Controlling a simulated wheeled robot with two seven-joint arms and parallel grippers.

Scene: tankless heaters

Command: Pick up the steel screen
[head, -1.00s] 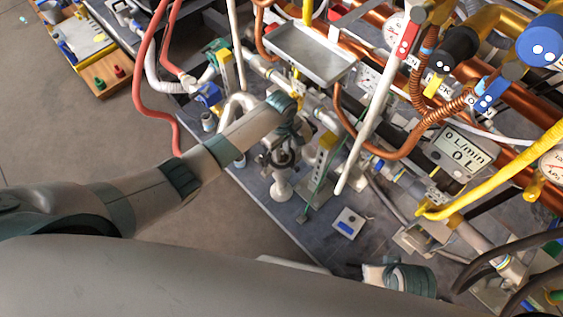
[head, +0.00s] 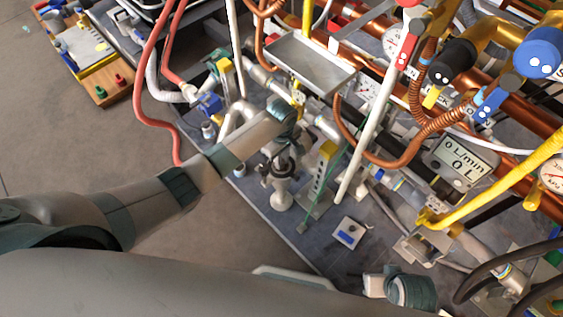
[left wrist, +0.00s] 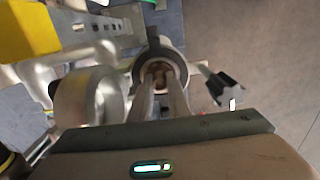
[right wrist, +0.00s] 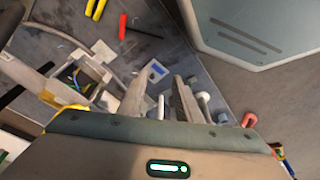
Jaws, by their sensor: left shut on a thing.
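My left gripper (left wrist: 161,78) points into a dark round collar (left wrist: 174,49) of a grey fitting in the left wrist view. Its fingers are close together, shut on a small brownish-grey piece inside the collar, which I take as the steel screen (left wrist: 156,68). Most of the screen is hidden by the collar and fingers. In the head view, the left hand is over the grey fitting (head: 281,192) near the bench's front edge, and its fingertips are hard to make out. My right gripper (right wrist: 161,85) is open and empty in the right wrist view, its fingers apart above the bench.
A shallow metal tray (head: 310,63) lies behind the left hand. A white pipe (head: 365,130), copper tubes and a flow meter (head: 462,160) crowd the right.

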